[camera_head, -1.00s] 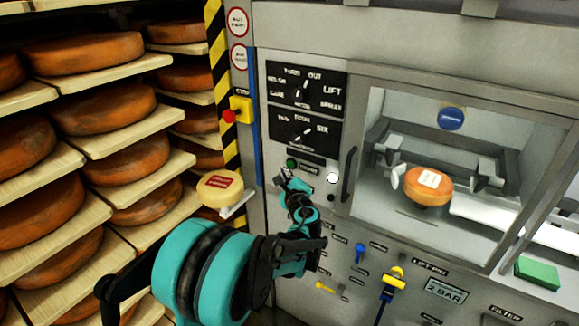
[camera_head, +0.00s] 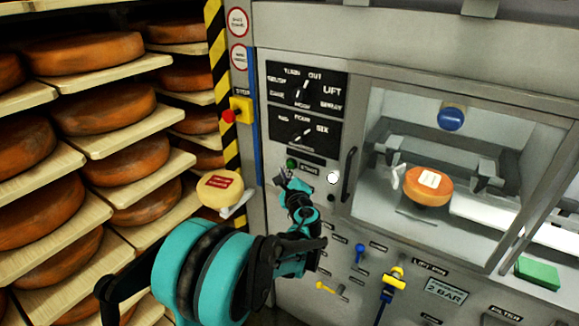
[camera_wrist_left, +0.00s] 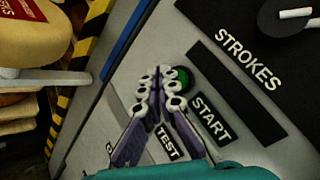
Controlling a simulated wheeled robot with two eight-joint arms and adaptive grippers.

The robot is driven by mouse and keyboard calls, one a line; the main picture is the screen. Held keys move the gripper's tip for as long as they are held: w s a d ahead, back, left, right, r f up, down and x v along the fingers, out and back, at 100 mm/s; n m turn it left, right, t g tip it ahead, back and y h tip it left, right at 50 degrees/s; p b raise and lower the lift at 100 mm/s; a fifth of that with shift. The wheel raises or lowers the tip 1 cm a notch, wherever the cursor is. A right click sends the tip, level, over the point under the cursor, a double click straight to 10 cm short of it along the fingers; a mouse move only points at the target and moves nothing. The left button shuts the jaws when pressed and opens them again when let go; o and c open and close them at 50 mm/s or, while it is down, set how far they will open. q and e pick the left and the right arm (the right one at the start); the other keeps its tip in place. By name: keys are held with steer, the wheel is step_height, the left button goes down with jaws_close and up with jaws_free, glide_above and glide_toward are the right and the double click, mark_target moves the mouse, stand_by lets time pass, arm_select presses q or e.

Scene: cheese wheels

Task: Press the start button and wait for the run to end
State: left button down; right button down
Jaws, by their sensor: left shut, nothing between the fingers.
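The green start button (camera_head: 291,163) is on the machine's front panel, beside its START label. It also shows in the left wrist view (camera_wrist_left: 181,77), just past my fingertips and partly covered by them. My left gripper (camera_head: 281,178) is shut and empty, with its tips at or very near the button's lower edge. Whether they touch it I cannot tell. The left gripper also shows in the wrist view (camera_wrist_left: 160,88). Behind the machine's window, an orange cheese wheel (camera_head: 429,188) with a white label sits in the chamber. My right gripper is not in view.
A red stop button (camera_head: 229,116) on a yellow box is up and left of the gripper. A pale cheese (camera_head: 220,188) stands on a small bracket at left. Shelves of cheese wheels fill the left. A door handle (camera_head: 348,174) and a white lamp (camera_head: 333,178) are to the right.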

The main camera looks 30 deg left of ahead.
arm_select(q)
steer(key=shift+w, duration=0.1)
steer(key=shift+w, duration=0.35)
